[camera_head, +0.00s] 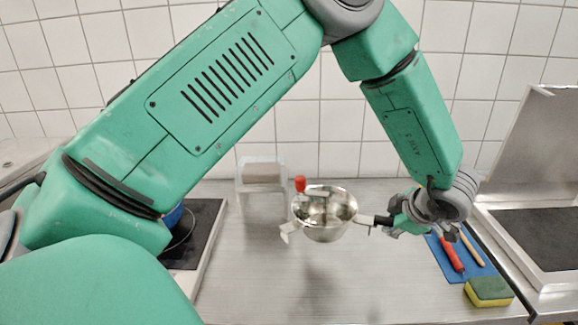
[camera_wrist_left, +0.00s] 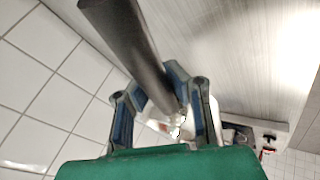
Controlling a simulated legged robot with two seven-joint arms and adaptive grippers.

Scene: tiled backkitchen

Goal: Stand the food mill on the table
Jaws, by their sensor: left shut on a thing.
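The food mill (camera_head: 325,222) is a shiny metal bowl with a red crank knob, side brackets and a dark handle. It is roughly upright, with its open top showing, over the middle of the grey table (camera_head: 255,290). A soft shadow lies on the table in front of it, and it seems to hang a little above the surface. My left gripper (camera_head: 389,222) is to its right, shut on the handle. In the left wrist view the dark handle (camera_wrist_left: 130,45) runs between the fingers of my left gripper (camera_wrist_left: 160,108). My right gripper is not in view.
A clear container (camera_head: 262,175) stands behind the mill at the left. A black hob (camera_head: 195,235) with a blue pan is at the left. A blue mat (camera_head: 450,262) with red- and wooden-handled tools and a sponge (camera_head: 489,291) are at the right. The front middle is clear.

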